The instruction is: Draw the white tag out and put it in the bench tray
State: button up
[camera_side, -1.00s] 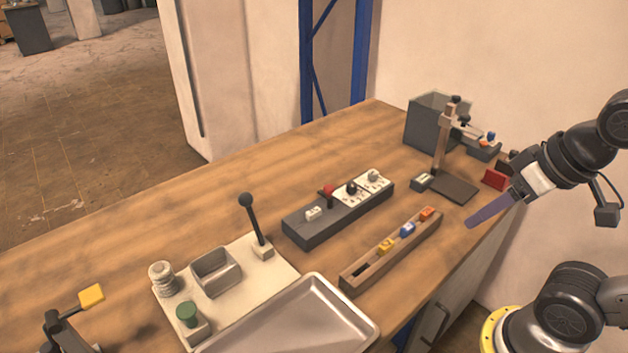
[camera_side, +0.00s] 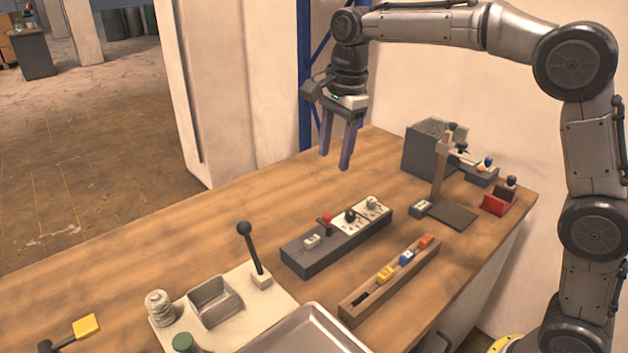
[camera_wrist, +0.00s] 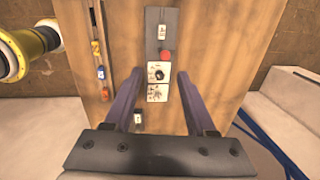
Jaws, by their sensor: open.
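My gripper (camera_side: 335,161) is open and empty, fingers pointing down, high over the far part of the bench. In the wrist view its two fingers (camera_wrist: 160,82) frame the dark switch bar below. A small white block (camera_side: 312,241) sits on that bar's near end; it also shows in the wrist view (camera_wrist: 162,32). I cannot tell whether it is the white tag. The wooden rack (camera_side: 352,308) holds a yellow tag (camera_side: 385,274), a blue tag (camera_side: 407,257) and an orange tag (camera_side: 426,241). The metal tray (camera_side: 300,338) is cut off by the lower edge.
The dark bar (camera_side: 297,260) also carries a red knob (camera_side: 326,218) and black and grey knobs. A black-knobbed lever (camera_side: 252,250) stands on a pale plate beside a small bin (camera_side: 215,300). A stand (camera_side: 440,180) and grey box (camera_side: 425,150) are at the far end.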

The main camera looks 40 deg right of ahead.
jog(key=g, duration=0.2)
send_over(314, 238)
notch_tip(314, 238, down, 8)
notch_tip(314, 238, down, 14)
jog(key=shift+r, duration=0.15)
grip_shut()
dwell(0.3)
